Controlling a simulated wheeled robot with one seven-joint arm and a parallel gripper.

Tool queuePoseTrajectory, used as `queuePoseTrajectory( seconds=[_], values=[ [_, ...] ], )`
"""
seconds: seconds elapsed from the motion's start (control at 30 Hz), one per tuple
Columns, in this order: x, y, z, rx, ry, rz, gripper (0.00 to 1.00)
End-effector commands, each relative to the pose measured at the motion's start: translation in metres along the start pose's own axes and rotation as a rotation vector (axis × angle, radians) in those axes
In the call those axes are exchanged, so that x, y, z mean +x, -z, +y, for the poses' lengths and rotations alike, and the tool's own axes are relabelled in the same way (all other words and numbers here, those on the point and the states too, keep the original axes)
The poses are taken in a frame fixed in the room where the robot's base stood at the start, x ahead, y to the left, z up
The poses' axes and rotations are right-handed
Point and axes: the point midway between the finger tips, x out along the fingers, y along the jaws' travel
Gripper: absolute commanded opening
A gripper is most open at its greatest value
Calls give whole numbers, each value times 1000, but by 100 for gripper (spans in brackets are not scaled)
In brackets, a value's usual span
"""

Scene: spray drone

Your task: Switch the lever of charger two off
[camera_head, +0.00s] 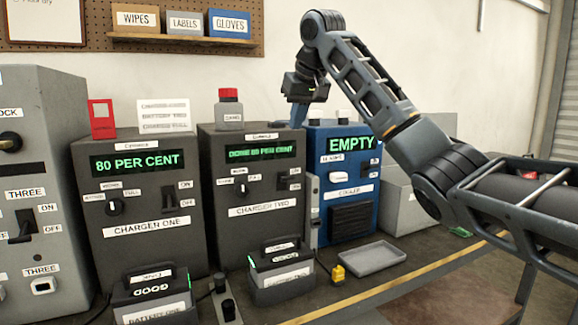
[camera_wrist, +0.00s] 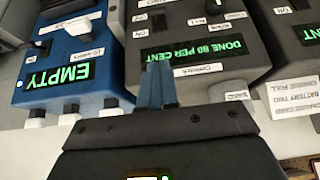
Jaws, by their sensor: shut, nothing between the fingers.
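Charger two (camera_head: 250,225) is a dark grey box in the middle of the head view, its green display reading "DONE 80 PER CENT". Its dark lever (camera_head: 283,182) is on the right of the front, beside ON and OFF labels; I cannot tell which way it is set. In the wrist view charger two (camera_wrist: 225,65) appears upside down, with the lever (camera_wrist: 159,20) near the top edge. My gripper (camera_head: 298,118) is shut and empty, its blue fingers pointing down by the top right of charger two. The fingertips (camera_wrist: 158,68) overlap the display's edge in the wrist view, apart from the lever.
Charger one (camera_head: 140,250) stands left of charger two, and the blue cooler (camera_head: 350,215) reading "EMPTY" stands close on its right. A red-capped bottle (camera_head: 229,112) sits on charger two. A battery (camera_head: 281,280) stands in front, near a grey tray (camera_head: 365,260).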

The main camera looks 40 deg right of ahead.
Motion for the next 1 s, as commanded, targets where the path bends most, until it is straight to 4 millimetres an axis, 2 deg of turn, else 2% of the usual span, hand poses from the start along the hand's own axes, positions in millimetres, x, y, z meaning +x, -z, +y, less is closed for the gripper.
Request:
queuePoseTrajectory(
  seconds=[0.33,0.47,1.0],
  values=[
    [1,0,0,0,0,-1,0],
    [10,0,0,1,0,-3,0],
    [106,-4,1,1,-1,-2,0]
  ],
)
